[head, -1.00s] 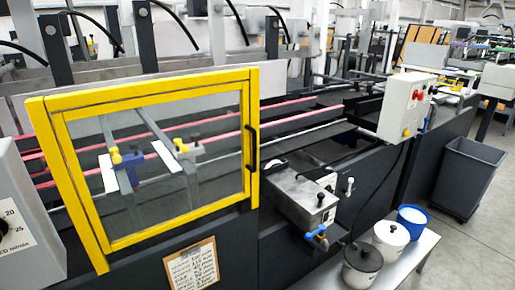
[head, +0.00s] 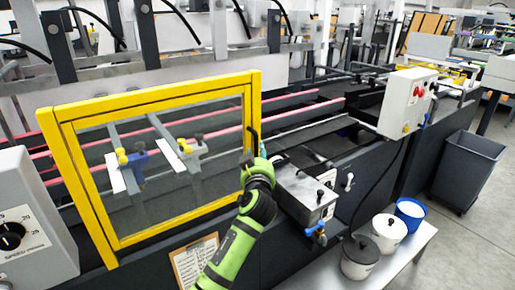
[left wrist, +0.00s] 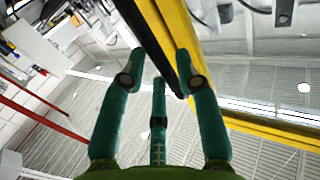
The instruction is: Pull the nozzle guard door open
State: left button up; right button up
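The nozzle guard door (head: 98,117) is a clear pane in a yellow frame on the machine's front. It looks shut. Its black handle (head: 252,138) stands upright on the right side of the frame; the lower part is hidden by my left gripper (head: 257,160). In the left wrist view the handle (left wrist: 150,40) runs between the teal fingers of my left gripper (left wrist: 160,62), beside the yellow frame (left wrist: 188,40). The fingers are spread, with gaps to the handle; I cannot tell whether any finger touches it. My right gripper is not in view.
A metal glue box (head: 305,195) with a blue valve is just right of my left gripper. Several pots stand on a low bench (head: 395,262). A grey control box (head: 30,225) is at the left, a clipboard (head: 196,262) below the door. A bin (head: 466,170) stands right.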

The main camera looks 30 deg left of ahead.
pick_arm(q)
jog(key=shift+x, duration=1.05)
jog(key=shift+d, duration=0.1)
grip_shut()
